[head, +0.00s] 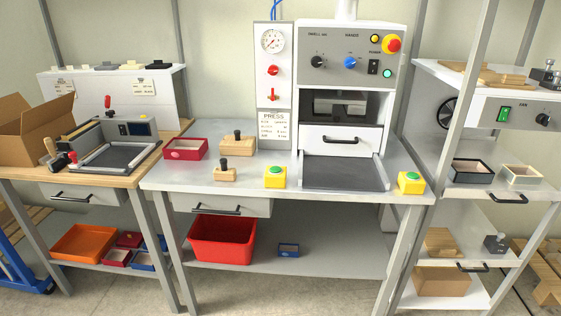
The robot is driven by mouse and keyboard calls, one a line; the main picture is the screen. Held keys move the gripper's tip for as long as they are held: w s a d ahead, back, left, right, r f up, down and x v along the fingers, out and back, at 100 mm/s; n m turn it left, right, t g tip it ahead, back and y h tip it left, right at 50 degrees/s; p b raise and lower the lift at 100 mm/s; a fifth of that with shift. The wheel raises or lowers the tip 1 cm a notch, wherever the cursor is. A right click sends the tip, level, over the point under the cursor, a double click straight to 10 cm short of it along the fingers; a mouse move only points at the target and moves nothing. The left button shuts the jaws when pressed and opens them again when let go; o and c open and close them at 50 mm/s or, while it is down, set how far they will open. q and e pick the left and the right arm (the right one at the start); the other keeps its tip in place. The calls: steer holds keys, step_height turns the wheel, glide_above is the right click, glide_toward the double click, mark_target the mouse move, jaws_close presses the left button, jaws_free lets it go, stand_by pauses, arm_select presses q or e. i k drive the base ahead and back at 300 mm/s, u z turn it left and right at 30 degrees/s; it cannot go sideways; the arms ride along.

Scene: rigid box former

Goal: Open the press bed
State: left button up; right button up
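The press (348,45) stands at the back of the middle bench, a grey and white cabinet with a control panel on top. In its opening, a white front with a black bar handle (343,139) closes the lower part; this looks like the front of the press bed. Above it a dark recess (340,104) shows part of the tooling inside. In front of the white front lies an empty dark grey plate (345,175) between low white side rails. Neither of my grippers is in view, and nothing touches the handle.
Yellow boxes with green buttons stand left (275,177) and right (411,183) of the plate. Wooden blocks with black knobs (238,146) and a red box (186,149) are on the bench's left. A bench drawer (222,206) is below. A shelf rack (489,179) stands right.

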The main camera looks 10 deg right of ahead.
mark_target(358, 141)
steer(key=z, duration=1.15)
steer(key=i, duration=1.1)
steer(key=u, duration=0.2)
